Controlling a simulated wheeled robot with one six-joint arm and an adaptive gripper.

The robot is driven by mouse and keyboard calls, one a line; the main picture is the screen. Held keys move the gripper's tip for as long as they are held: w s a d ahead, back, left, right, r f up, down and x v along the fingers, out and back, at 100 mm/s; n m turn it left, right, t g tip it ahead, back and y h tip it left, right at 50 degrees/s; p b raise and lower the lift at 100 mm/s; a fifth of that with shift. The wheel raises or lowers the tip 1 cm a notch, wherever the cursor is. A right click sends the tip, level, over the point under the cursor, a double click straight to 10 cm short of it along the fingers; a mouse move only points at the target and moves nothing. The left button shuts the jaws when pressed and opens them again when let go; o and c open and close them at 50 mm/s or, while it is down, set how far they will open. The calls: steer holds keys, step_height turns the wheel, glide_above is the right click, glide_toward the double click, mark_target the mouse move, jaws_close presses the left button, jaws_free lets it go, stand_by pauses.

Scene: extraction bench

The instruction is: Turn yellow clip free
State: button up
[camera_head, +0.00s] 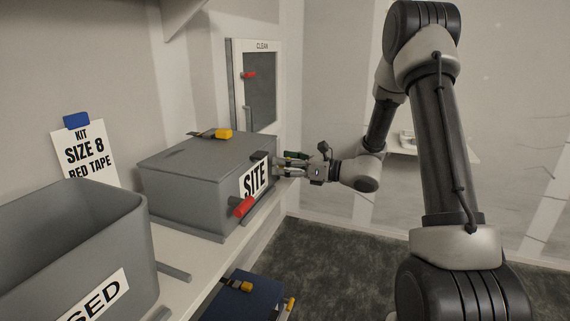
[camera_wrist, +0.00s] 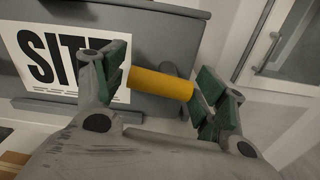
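The grey box with the SITE label (camera_head: 215,165) stands on the shelf with its lid down. A yellow cylindrical clip handle (camera_wrist: 160,83) lies sideways across the wrist view, in front of the box's face, to the right of the label. My gripper (camera_wrist: 160,85) has its green-padded fingers spread, one at each end of the handle. Whether the pads touch it, I cannot tell. In the head view my gripper (camera_head: 284,166) is at the right end of the box front and the handle there is hidden. Another yellow-ended clip (camera_head: 223,134) is on the lid's back edge.
A red handle (camera_head: 243,207) sticks out at the box's front left. An open grey bin (camera_head: 125,205) stands nearer on the shelf (camera_head: 190,262). A blue case (camera_head: 240,300) is below. A cabinet marked CLEAN (camera_head: 260,90) is behind. Open floor lies to the right.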

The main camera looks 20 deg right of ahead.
steer(key=c, duration=0.7)
steer(key=shift+n, duration=0.9)
steer(key=shift+c, duration=0.2)
steer(key=o, duration=1)
steer(key=shift+o, duration=0.2)
steer(key=v, duration=1.2)
steer(key=shift+f, duration=0.1)
